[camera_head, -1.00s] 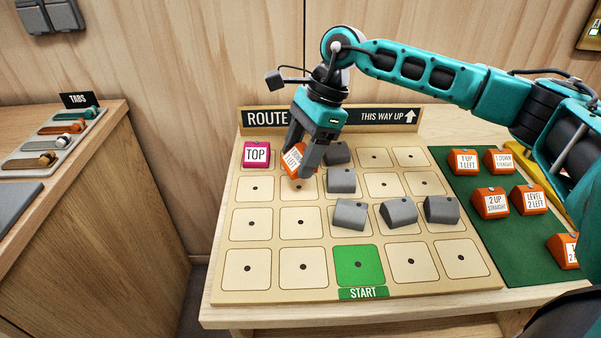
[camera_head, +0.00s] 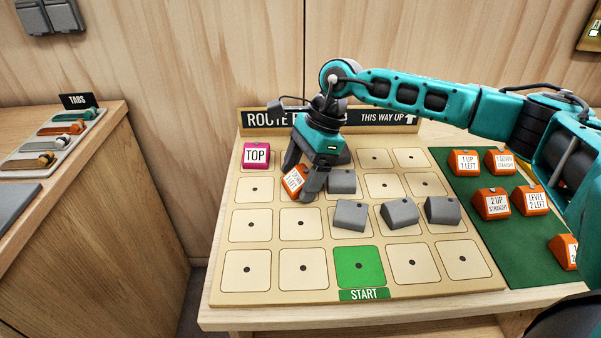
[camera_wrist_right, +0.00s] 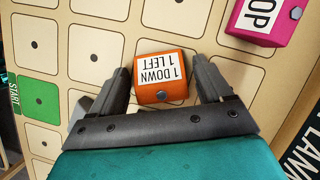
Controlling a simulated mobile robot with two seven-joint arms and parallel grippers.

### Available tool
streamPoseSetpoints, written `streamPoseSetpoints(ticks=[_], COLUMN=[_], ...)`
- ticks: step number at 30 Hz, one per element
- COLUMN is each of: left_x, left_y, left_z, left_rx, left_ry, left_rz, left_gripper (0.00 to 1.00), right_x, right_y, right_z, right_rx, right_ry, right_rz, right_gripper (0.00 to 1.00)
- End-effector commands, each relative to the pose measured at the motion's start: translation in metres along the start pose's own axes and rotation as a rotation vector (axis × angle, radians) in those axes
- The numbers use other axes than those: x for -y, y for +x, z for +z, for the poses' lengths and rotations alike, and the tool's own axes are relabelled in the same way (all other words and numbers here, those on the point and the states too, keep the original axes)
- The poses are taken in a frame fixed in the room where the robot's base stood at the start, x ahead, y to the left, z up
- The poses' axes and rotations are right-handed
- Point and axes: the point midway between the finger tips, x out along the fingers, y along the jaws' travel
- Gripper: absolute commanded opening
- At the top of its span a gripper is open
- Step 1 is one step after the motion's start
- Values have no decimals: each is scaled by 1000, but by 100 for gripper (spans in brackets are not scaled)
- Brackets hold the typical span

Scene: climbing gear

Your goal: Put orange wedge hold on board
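The orange wedge hold labelled "1 DOWN 1 LEFT" (camera_head: 294,181) is between the fingers of my right gripper (camera_head: 300,185). It looks tilted in the head view, over the second column of the route board (camera_head: 275,296), around the second row from the top. In the right wrist view the wedge (camera_wrist_right: 165,77) sits between the two fingertips (camera_wrist_right: 163,85), its label readable. Whether its underside touches the board cannot be told. My left gripper is out of view.
A pink TOP hold (camera_head: 256,155) is at the board's upper left. Several grey wedges (camera_head: 350,214) stand right of the gripper. The green START square (camera_head: 359,266) is at the front. Other orange wedges (camera_head: 491,203) lie on a green mat (camera_head: 520,255) at right. The board's left front squares are bare.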

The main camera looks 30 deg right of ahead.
Motion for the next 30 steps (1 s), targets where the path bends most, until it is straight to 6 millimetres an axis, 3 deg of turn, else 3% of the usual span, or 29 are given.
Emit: streamPoseSetpoints(ticks=[13,24,30], left_x=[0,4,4], left_y=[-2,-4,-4], left_z=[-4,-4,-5], left_rx=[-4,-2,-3], left_ry=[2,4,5], left_rz=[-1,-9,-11], left_gripper=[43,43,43], right_x=[1,1,0], right_y=[-9,-86,-114], right_z=[2,2,2], right_rx=[0,1,0], right_ry=[0,0,0], right_rz=[-2,-5,-1], right_gripper=[87,87,87])
